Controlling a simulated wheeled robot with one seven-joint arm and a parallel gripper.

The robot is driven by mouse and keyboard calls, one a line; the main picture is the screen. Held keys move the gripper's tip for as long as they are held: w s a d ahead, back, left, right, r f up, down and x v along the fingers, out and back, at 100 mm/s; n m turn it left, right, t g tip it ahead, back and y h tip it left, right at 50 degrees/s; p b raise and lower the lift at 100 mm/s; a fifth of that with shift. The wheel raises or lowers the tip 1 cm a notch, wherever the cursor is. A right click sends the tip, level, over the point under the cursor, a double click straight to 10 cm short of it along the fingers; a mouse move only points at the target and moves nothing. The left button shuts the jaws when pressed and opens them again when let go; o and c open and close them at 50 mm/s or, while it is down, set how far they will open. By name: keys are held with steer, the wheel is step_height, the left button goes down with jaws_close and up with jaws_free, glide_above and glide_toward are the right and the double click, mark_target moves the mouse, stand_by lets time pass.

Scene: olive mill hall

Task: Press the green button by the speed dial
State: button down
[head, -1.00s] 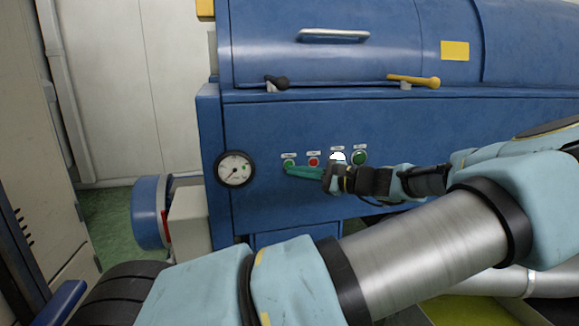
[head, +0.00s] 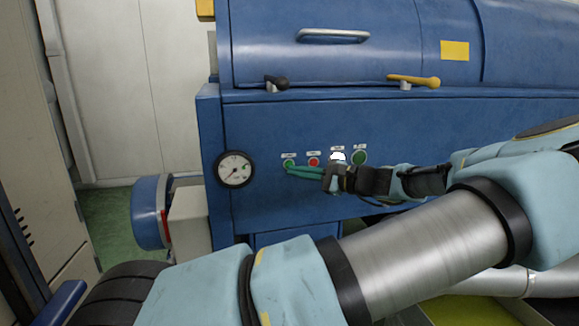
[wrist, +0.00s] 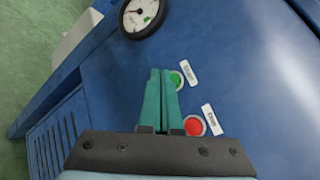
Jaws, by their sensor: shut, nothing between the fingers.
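A green button (head: 289,161) sits at the left end of a row of controls on the blue machine panel, to the right of a round white gauge (head: 235,169). The button also shows in the wrist view (wrist: 177,79). My gripper (head: 288,169) is shut and empty, its teal fingertips just below this button in the head view. In the wrist view the fingertips (wrist: 160,72) overlap the button's left edge; I cannot tell whether they touch it.
A red button (head: 314,162) sits right of the left green button, and shows close beside my fingers in the wrist view (wrist: 194,125). Above are a black lever (head: 278,82) and a yellow lever (head: 414,80). The panel between gauge and buttons is clear.

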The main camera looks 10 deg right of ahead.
steer(key=shift+w, duration=0.1)
stand_by(0.3)
steer(key=shift+w+p, duration=0.3)
steer(key=shift+w+a, duration=0.1)
steer(key=shift+w, duration=0.3)
stand_by(0.6)
steer(key=shift+s+p, duration=0.15)
steer(key=shift+p, duration=0.15)
steer(key=shift+s+p, duration=0.3)
steer(key=shift+s, duration=0.35)
steer(key=shift+s, duration=0.1)
steer(key=s, duration=0.1)
steer(key=s+p, duration=0.1)
steer(key=s, duration=0.1)
steer(key=s+p, duration=0.1)
steer(key=shift+s+d, duration=0.4)
